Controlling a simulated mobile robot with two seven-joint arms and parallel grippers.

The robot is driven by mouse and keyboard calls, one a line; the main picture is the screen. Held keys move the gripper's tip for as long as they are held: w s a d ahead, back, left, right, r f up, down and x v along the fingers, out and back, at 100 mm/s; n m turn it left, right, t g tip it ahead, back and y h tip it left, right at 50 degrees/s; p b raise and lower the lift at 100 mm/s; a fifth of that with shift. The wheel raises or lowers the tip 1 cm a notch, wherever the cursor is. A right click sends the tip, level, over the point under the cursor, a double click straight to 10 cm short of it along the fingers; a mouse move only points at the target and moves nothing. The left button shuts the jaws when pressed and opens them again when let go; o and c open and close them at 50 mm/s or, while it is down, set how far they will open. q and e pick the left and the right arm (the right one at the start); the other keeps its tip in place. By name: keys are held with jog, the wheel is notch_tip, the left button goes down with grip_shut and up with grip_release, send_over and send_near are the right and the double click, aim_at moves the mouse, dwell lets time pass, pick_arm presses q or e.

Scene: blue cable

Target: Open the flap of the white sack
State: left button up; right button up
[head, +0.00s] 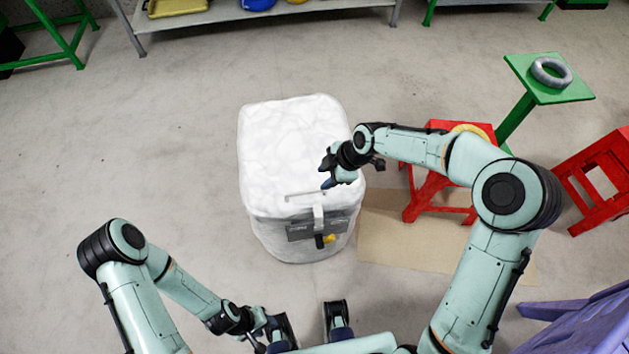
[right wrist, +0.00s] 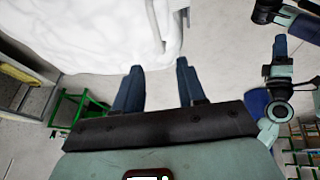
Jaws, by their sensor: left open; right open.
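The white sack (head: 295,150) stands upright on the floor in the middle of the head view. Its top flap looks closed, with a pale strap (head: 318,216) hanging down the front over a grey patch. My right gripper (head: 327,174) is over the sack's top right side, near the front edge. In the right wrist view its two blue fingers are apart with nothing between them; the sack (right wrist: 70,35) and the hanging strap (right wrist: 167,22) lie just beyond the fingertips. I cannot tell whether they touch. My left gripper (head: 273,322) is open, low and in front of the sack, apart from it.
A small yellow item (head: 329,239) is at the sack's front by the strap's lower end. A red stool (head: 440,190) stands right of the sack, partly behind my right arm. A green stand (head: 540,85) holds a grey ring (head: 551,72). The floor left of the sack is clear.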

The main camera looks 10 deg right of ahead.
aim_at(305, 192)
jog(key=x, duration=1.2)
jog(key=shift+w+f+b, duration=0.25)
jog(key=shift+w+b, duration=0.1)
grip_shut()
